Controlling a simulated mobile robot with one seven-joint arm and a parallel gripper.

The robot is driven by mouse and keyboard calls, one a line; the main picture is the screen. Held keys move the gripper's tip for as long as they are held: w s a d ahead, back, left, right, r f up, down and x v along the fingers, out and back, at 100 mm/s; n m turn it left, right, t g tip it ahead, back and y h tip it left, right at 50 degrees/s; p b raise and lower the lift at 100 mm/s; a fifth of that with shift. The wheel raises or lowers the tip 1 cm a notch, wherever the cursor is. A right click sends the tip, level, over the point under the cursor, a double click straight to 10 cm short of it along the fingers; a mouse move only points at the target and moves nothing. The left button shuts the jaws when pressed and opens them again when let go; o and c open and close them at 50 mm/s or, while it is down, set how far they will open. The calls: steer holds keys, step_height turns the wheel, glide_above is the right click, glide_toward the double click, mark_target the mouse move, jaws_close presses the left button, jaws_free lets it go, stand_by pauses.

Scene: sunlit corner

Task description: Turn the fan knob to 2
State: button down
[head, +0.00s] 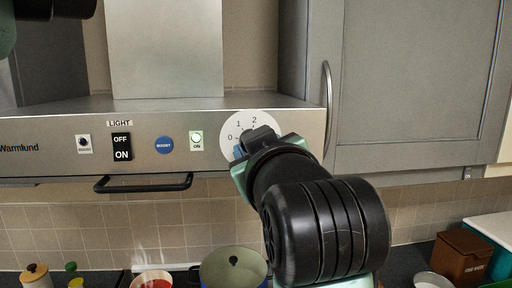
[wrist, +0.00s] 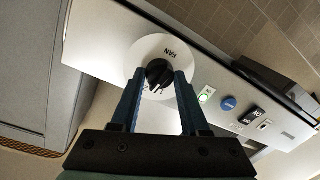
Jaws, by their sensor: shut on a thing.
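The fan dial (head: 240,122) is a round white plate at the right end of the hood front, with 0, 1 and 2 showing along its upper edge. My gripper (head: 245,148) is in front of it and hides its lower right part and most of the knob. In the wrist view the black fan knob (wrist: 158,73) sits on the white dial marked FAN (wrist: 174,50). The two blue fingers of my gripper (wrist: 159,79) are shut on the knob from both sides. Which number the knob points to I cannot tell.
A black rail (head: 143,184) juts out below. A grey cabinet (head: 415,80) with a handle (head: 328,110) stands right. A pot (head: 233,268) is below.

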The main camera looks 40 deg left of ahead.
steer(key=shift+c, duration=2)
jaws_free()
steer(key=b+v, duration=0.4)
steer(key=v, duration=0.9)
